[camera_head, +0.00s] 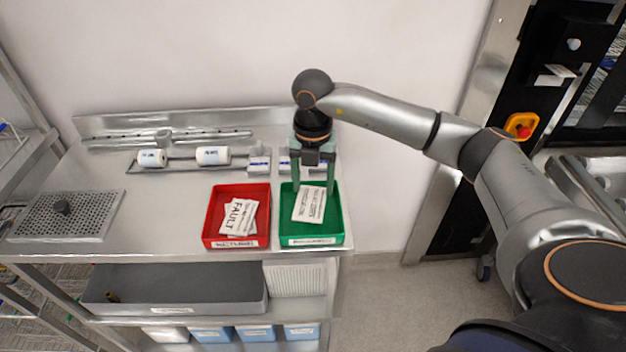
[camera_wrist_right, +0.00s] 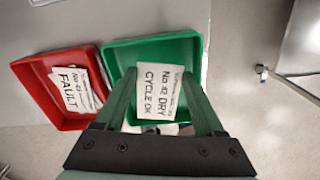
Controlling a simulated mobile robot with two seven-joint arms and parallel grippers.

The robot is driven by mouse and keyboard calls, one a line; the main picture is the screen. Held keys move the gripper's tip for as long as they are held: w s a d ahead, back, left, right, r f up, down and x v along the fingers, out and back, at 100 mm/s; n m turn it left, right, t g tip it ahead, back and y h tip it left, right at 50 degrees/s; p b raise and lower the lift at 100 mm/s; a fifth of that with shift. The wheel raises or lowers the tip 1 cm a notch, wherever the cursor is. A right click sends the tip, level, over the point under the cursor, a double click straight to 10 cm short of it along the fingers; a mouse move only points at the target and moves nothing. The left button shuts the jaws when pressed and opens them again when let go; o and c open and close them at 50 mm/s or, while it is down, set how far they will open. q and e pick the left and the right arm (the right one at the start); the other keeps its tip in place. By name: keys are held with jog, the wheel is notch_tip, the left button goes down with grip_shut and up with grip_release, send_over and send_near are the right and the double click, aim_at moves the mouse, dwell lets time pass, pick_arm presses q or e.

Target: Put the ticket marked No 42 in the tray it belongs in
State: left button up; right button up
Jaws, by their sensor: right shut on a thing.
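The ticket marked No 42 (camera_head: 308,206) is a white card; in the right wrist view the ticket (camera_wrist_right: 157,97) reads "No 42 DRY CYCLE OK". It is over the green tray (camera_head: 336,232), within its outline in both views. My right gripper (camera_head: 314,190) points down there, shut on the ticket, one finger at each side. Whether the ticket touches the tray floor I cannot tell. Another white card edge shows beside it. The red tray (camera_head: 212,232) stands left of the green one, holding white tickets (camera_head: 238,217), one reading "FAULT". My left gripper is not in view.
Both trays stand near the front edge of a metal table (camera_head: 150,225). White rolls (camera_head: 213,156) lie behind on a rack. A perforated plate (camera_head: 68,215) is at the left. A grey bin (camera_head: 175,288) sits on the shelf below. The table's middle left is clear.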

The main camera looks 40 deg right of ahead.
jog(key=o, duration=1.3)
jog(key=shift+c, duration=0.2)
notch_tip(320, 180, up, 12)
jog(key=shift+r, duration=0.25)
